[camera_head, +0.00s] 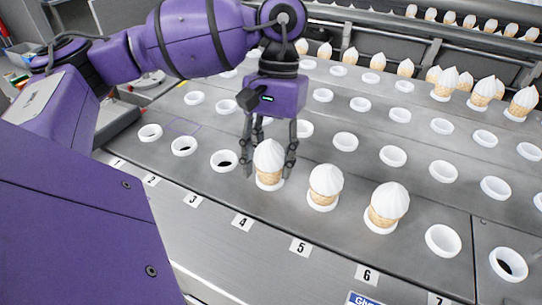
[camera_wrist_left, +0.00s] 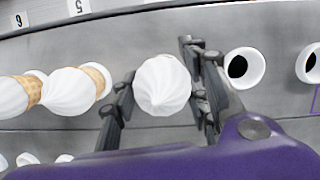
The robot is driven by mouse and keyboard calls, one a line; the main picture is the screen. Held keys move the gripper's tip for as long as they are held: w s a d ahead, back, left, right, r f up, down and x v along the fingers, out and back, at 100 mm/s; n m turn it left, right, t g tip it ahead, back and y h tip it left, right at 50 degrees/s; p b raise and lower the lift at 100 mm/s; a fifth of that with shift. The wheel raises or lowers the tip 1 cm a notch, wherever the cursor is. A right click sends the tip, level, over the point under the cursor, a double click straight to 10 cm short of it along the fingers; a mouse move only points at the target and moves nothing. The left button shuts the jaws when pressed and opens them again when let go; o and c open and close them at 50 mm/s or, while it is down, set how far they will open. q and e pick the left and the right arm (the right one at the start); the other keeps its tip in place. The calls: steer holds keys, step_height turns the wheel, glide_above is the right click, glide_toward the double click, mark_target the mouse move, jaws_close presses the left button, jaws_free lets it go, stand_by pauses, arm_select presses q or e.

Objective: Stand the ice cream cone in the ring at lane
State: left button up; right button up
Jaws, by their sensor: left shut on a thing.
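An ice cream cone with a white swirl top (camera_head: 269,157) stands upright in the front-row ring (camera_head: 272,187) behind label 4 (camera_head: 241,222). My left gripper (camera_head: 268,168) points down, with one finger on each side of this cone, shut on it. In the left wrist view the white top (camera_wrist_left: 162,86) lies between the two fingers (camera_wrist_left: 161,98); its wafer part is hidden there. My right gripper is in neither view.
Two more cones stand in the front row, behind label 5 (camera_head: 325,184) and label 6 (camera_head: 388,202). The front-row ring behind label 3 (camera_head: 224,160) is empty. Further empty rings fill the middle rows. Several cones (camera_head: 482,92) stand at the back right.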

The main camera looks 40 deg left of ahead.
arm_select(q)
steer(key=o, duration=0.9)
steer(key=v, duration=1.2)
steer(key=shift+d+f, duration=0.1)
